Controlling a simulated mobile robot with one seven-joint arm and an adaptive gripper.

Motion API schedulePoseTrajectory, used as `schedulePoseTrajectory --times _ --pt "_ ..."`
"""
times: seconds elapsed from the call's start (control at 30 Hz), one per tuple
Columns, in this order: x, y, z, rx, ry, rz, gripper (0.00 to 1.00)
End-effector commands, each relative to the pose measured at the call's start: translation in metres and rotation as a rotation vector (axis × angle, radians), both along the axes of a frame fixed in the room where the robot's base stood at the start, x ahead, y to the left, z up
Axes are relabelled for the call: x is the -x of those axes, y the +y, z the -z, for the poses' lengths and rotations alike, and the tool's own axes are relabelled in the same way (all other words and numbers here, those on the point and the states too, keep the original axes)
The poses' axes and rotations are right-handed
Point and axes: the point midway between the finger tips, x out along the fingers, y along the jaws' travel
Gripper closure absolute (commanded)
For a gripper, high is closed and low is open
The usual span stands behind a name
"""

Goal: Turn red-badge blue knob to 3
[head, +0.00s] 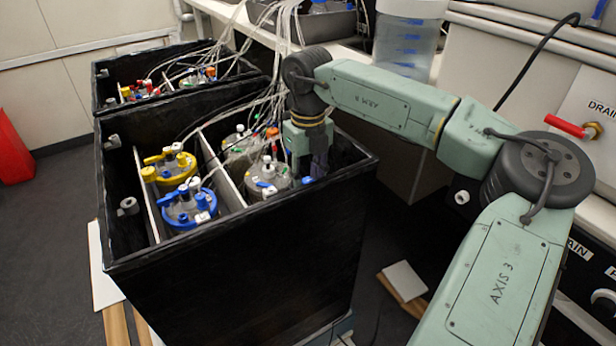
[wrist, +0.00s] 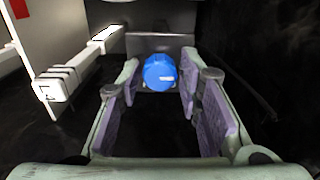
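A round blue knob (wrist: 160,73) with a small pale mark shows in the wrist view, just beyond the far ends of my fingers and centred between them. My gripper (wrist: 160,85) is open, with one purple-padded finger on each side and dark gaps between the fingers and the knob. In the head view my gripper (head: 311,165) points down inside the right side of the near black box, and a bit of blue (head: 308,180) shows at its fingertips. A red patch (wrist: 20,8) sits on a pale panel at the upper left of the wrist view. I cannot read any scale or number.
The near black box (head: 240,270) holds several vessels, including a yellow-topped one (head: 170,165) and a blue-topped one (head: 190,207). Pale tubes (head: 262,105) run down beside my gripper. The box wall (head: 355,165) stands close on the right. A white bar (wrist: 75,75) lies left of my fingers.

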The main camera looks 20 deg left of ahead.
Motion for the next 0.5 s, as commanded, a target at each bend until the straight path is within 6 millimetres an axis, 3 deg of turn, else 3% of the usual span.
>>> schedulePoseTrajectory --times 0.13,0.5 --pt "0.0001 0.0001 -0.0001 0.000 0.000 0.000 0.56" --pt "-0.0004 0.0003 -0.0055 -0.001 -0.002 0.001 0.56"
